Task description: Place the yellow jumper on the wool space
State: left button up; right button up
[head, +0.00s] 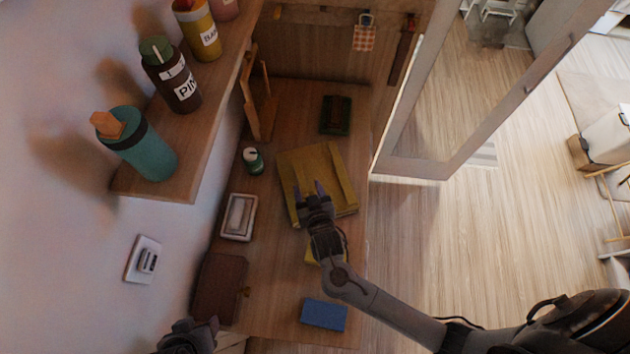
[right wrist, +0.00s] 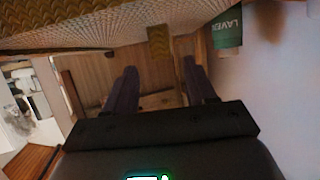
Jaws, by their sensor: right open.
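The yellow jumper (head: 332,164) lies folded and flat on the wooden surface (head: 292,105). My right gripper (head: 309,189) is over its near left part, open with nothing between the fingers. In the right wrist view, the gripper (right wrist: 159,66) has its fingers apart, with knitted fabric (right wrist: 120,30) close beyond them; I cannot tell if they touch. My left gripper (head: 190,338) is at the bottom left edge, partly cut off. I cannot make out a marked wool space.
A green can (head: 253,160), a framed tray (head: 239,217), a brown case (head: 220,286), a blue box (head: 324,314) and a dark green item (head: 336,115) stand around the jumper. A shelf with bottles (head: 140,145) overhangs on the left. An open door (head: 480,105) is at the right.

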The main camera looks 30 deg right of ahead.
aim_at(302, 180)
jog(key=shift+a+x, duration=0.1)
jog(key=shift+x, duration=1.1)
jog(key=shift+a+x, duration=0.15)
jog(key=shift+x, duration=1.1)
jog(key=shift+f, duration=0.15)
grip_shut()
